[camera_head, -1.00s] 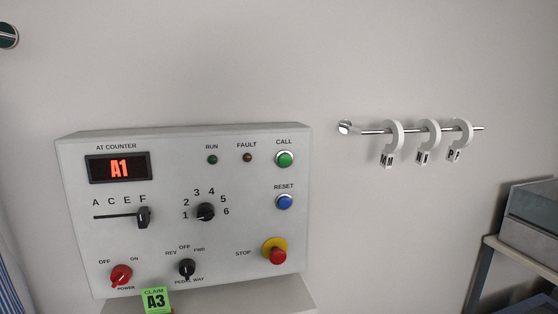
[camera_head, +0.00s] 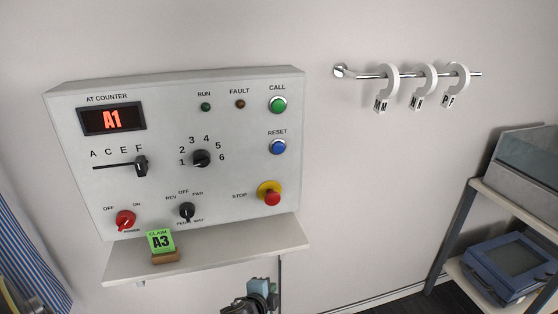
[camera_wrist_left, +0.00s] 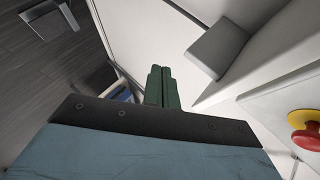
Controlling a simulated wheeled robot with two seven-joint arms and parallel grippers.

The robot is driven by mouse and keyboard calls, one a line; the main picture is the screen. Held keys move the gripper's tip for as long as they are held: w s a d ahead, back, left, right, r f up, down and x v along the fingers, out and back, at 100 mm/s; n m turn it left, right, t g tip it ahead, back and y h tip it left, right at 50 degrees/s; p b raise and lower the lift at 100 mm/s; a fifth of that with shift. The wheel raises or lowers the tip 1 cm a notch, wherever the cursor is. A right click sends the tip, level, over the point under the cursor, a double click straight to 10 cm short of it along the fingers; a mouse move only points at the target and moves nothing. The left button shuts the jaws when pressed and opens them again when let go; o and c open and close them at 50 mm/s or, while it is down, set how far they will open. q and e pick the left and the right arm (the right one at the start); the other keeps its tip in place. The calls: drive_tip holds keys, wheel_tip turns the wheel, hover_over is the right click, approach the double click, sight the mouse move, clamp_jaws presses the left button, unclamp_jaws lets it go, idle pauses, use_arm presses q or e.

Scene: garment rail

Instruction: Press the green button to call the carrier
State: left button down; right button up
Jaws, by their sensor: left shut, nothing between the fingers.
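The green CALL button (camera_head: 278,105) is at the upper right of the pale control panel (camera_head: 75,190). Nothing covers it in the head view. The counter display (camera_head: 111,119) reads A1. My left gripper (camera_head: 262,288) shows at the bottom edge of the head view, below the shelf and well below the green button. In the left wrist view its dark green fingers (camera_wrist_left: 162,88) are together and empty, apart from the panel. My right gripper is not in view.
The blue RESET button (camera_head: 278,147) and red STOP button (camera_head: 272,198) sit below CALL. A green A3 claim tag (camera_head: 160,241) stands on the narrow shelf (camera_head: 225,245). Right of the panel are a rail (camera_head: 400,74) with white hooks and a rack (camera_head: 480,200). The wall between is bare.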

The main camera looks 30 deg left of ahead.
sight(278, 106)
use_arm(q)
drive_tip(key=w+r+m+t+p, duration=0.1)
drive_tip(key=w+r+m+t, duration=0.35)
drive_tip(key=r, duration=1.15)
wheel_tip(278, 106, up, 32)
drive_tip(key=d+m+t+y+p, duration=0.1)
drive_tip(key=d+m+t+p, duration=0.1)
drive_tip(key=t, duration=0.4)
drive_tip(key=shift+d+f+m+t, duration=0.25)
drive_tip(key=shift+d+m+t, duration=0.15)
drive_tip(key=shift+m, duration=0.25)
drive_tip(key=shift+w, duration=0.1)
drive_tip(key=w+a+b, duration=0.2)
drive_tip(key=w+a, duration=0.3)
drive_tip(key=a, duration=0.1)
drive_tip(key=shift+w+a, duration=0.35)
drive_tip(key=shift+a, duration=0.05)
